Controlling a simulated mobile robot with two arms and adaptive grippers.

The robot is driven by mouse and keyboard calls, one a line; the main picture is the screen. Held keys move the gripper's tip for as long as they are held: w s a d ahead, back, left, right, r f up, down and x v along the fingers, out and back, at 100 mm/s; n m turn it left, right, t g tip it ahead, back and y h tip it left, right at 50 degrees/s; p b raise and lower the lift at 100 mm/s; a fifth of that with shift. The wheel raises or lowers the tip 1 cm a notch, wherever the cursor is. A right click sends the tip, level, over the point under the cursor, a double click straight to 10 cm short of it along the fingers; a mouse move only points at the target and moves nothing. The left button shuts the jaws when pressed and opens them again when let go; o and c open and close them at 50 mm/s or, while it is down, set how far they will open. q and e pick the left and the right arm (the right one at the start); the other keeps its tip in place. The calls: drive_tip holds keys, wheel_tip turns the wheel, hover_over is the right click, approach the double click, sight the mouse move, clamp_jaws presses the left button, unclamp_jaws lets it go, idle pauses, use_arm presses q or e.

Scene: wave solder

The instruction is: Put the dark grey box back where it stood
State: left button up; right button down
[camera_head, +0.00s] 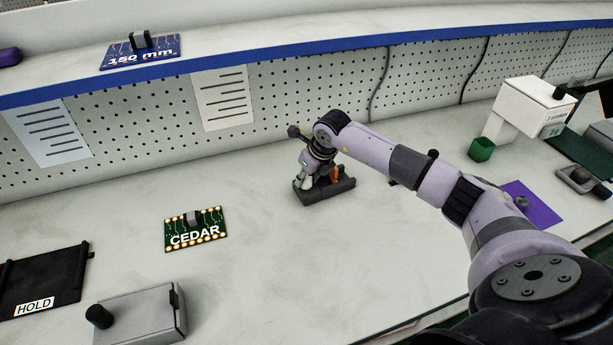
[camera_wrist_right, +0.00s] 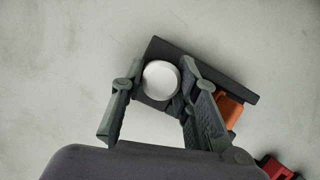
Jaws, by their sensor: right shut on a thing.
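A dark grey, low tray-like box (camera_head: 328,194) stands on the bench at the middle, under my right gripper (camera_head: 311,178). In the right wrist view the box (camera_wrist_right: 238,88) lies at a slant behind the fingers. A white round-topped thing (camera_wrist_right: 161,80) sits between the fingertips of my right gripper (camera_wrist_right: 158,84), which is shut on it. An orange thing (camera_wrist_right: 229,108) is beside the right finger, at the box. How far the white thing reaches down into the box is hidden. My left gripper is in neither view.
A green CEDAR board (camera_head: 195,229) lies left of the box. Bench front centre is clear.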

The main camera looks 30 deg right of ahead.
drive_tip(key=shift+f, duration=0.3)
drive_tip(key=c, duration=1.4)
unclamp_jaws()
drive_tip(key=shift+o, duration=1.2)
drive_tip(key=shift+f, duration=0.1)
drive_tip(key=v, duration=1.2)
